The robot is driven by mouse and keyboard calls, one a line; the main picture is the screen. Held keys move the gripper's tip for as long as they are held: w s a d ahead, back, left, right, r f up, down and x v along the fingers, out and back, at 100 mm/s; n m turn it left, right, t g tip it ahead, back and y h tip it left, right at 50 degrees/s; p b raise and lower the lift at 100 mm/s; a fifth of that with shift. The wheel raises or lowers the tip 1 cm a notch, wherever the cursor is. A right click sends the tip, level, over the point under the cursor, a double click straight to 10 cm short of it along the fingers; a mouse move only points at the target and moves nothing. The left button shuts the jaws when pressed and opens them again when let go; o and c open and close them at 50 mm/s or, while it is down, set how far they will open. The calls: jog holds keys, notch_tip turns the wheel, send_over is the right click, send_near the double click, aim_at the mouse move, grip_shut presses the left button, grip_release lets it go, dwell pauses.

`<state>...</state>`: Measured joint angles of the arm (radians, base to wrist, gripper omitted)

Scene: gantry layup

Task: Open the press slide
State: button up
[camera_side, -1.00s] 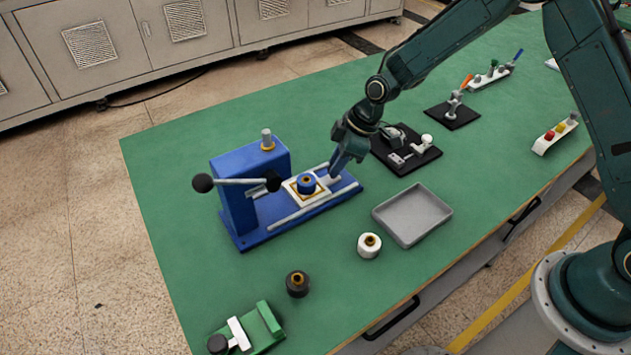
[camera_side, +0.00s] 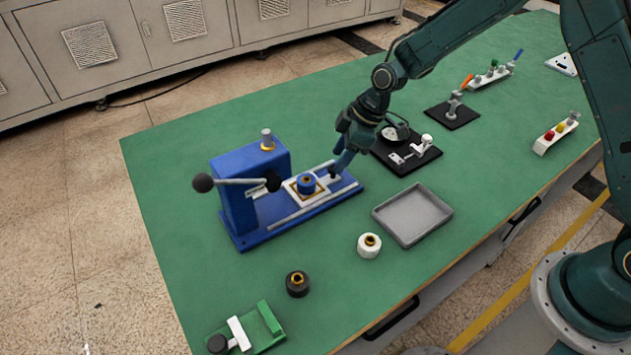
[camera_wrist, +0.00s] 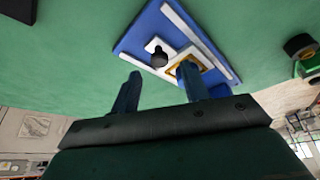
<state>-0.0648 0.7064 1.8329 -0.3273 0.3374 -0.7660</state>
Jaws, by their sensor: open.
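The blue press (camera_side: 232,195) stands on the left half of the green table, with a lever ending in a black ball. Its white slide (camera_side: 303,197) sits on the rails in front of the column. The slide's black knob (camera_wrist: 159,57) shows in the wrist view, beyond and between my two fingers. My gripper (camera_side: 339,168) is open and empty, pointing down by the knob end of the slide. In the wrist view, its right finger (camera_wrist: 190,80) hides part of the slide plate. I cannot tell whether it touches the knob.
A black fixture (camera_side: 408,160) stands close behind my gripper. A grey tray (camera_side: 412,216), a white spool (camera_side: 369,246) and a dark spool (camera_side: 297,284) lie nearer the front. A green fixture (camera_side: 262,328) is at the near left. The table left of the press is clear.

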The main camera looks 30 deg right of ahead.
jog(key=v, duration=1.1)
jog(key=shift+s+d+r, duration=0.1)
jog(key=shift+s+r, duration=0.1)
jog(key=s+d+r+m+t+h, duration=0.1)
jog(key=s+d+r+m, duration=0.1)
jog(key=s+r, duration=0.4)
jog(key=s+d+r+m+t+h, duration=0.1)
jog(key=s+d+r+m, duration=0.15)
jog(key=s+r, duration=0.4)
jog(key=s+d+m, duration=0.1)
jog(key=s+m, duration=0.2)
jog(key=s, duration=0.5)
jog(key=s+d+r+m+t+h, duration=0.1)
jog(key=s+d+m, duration=0.1)
jog(key=s, duration=0.7)
jog(key=shift+r+m+h, duration=0.3)
jog(key=shift+r+m, duration=0.05)
jog(key=shift+m, duration=0.5)
